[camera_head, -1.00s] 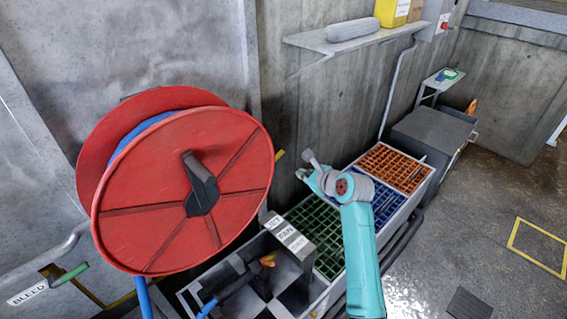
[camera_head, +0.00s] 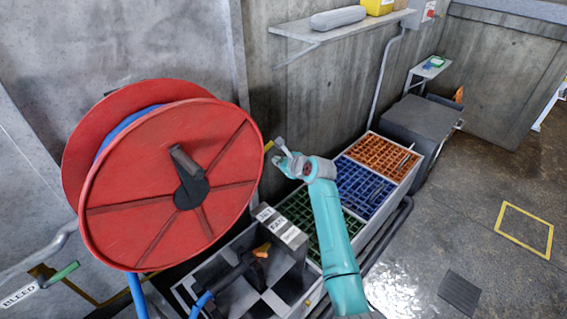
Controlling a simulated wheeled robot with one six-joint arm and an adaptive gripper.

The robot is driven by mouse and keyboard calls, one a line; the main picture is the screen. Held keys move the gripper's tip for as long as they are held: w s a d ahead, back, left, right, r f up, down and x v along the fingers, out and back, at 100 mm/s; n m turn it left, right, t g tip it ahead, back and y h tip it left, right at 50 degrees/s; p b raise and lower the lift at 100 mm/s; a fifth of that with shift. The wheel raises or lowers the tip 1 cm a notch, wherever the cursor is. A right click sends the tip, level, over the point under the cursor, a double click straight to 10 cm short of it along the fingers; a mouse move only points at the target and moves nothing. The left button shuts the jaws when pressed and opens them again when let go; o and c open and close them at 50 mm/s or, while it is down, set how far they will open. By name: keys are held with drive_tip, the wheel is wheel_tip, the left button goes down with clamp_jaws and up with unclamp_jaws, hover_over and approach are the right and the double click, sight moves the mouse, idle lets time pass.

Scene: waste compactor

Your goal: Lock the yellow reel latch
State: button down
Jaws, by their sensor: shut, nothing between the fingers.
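The large red hose reel (camera_head: 160,195) with blue hose stands at the left. A small yellow latch (camera_head: 268,146) sticks out past the reel's right edge; most of it is hidden behind the reel. My gripper (camera_head: 280,146) is shut and empty, just right of the latch's visible tip. I cannot tell whether they touch. My teal arm reaches up to it from the lower right.
Below stand a checkered box (camera_head: 228,293) with a hose nozzle and green, blue and orange (camera_head: 380,158) grid bins. A wall shelf (camera_head: 345,26) is above. A green-handled BLEED lever (camera_head: 62,273) is at lower left. The floor at right is mostly clear.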

sight(268, 148)
drive_tip(key=shift+s+a+r, duration=0.1)
drive_tip(key=shift+a+r, duration=0.35)
drive_tip(key=shift+r, duration=0.45)
drive_tip(key=shift+a+r, duration=0.45)
drive_tip(key=shift+r, duration=0.4)
drive_tip(key=shift+r+n+t, duration=0.3)
drive_tip(key=shift+n, duration=0.1)
drive_tip(key=shift+s+a+r+h, duration=0.15)
drive_tip(key=shift+s+a+r, duration=0.05)
drive_tip(key=shift+r, duration=0.35)
drive_tip(key=shift+s+a+r+h, duration=0.15)
drive_tip(key=shift+s+r, duration=0.05)
drive_tip(key=shift+r, duration=0.3)
drive_tip(key=shift+s+a+r, duration=0.3)
drive_tip(key=shift+s+r, duration=0.05)
drive_tip(key=shift+r, duration=0.15)
drive_tip(key=shift+s, duration=0.1)
